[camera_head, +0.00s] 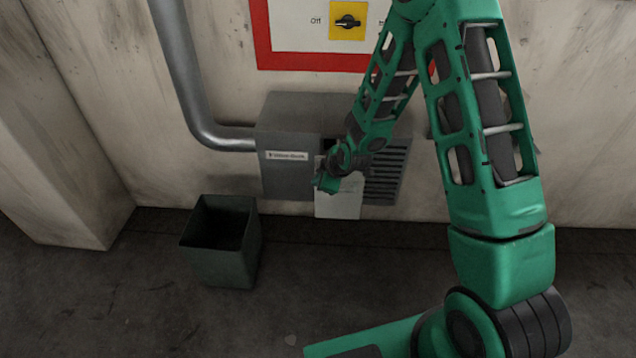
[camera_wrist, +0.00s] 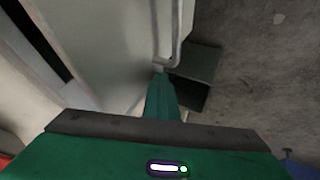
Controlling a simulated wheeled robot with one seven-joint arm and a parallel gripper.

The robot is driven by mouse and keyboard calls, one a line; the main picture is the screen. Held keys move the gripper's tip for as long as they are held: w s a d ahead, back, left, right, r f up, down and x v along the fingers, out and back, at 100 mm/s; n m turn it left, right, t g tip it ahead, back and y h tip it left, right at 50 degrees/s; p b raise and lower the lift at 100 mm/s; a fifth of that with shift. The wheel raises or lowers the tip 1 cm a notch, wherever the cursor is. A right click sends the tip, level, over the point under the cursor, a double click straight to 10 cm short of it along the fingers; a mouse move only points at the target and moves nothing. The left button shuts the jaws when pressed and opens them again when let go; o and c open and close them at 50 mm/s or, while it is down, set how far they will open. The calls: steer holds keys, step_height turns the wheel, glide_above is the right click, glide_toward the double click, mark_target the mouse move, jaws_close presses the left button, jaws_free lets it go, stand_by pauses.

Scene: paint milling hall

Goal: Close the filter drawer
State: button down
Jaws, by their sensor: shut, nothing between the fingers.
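The filter drawer shows a pale grey front (camera_head: 340,198) in the head view, at the middle of the grey filter housing (camera_head: 290,172) on the wall. Above this front is a dark opening, so the drawer looks partly out; how far is hard to tell. In the wrist view the drawer's pale face (camera_wrist: 110,45) fills the upper left, with a thin metal handle (camera_wrist: 177,45) at its right edge. My gripper (camera_head: 327,182) is shut and empty, close to the drawer's upper left. Its green fingers (camera_wrist: 160,95) point toward the handle in the wrist view; contact is unclear.
An open dark green bin (camera_head: 222,250) stands on the floor left of the housing; it also shows in the wrist view (camera_wrist: 195,75). A grey pipe (camera_head: 190,85) runs into the housing's left side.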

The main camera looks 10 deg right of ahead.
steer(key=w+d, duration=0.3)
steer(key=w, duration=0.7)
steer(key=shift+d, duration=0.25)
steer(key=shift+w+r, duration=0.15)
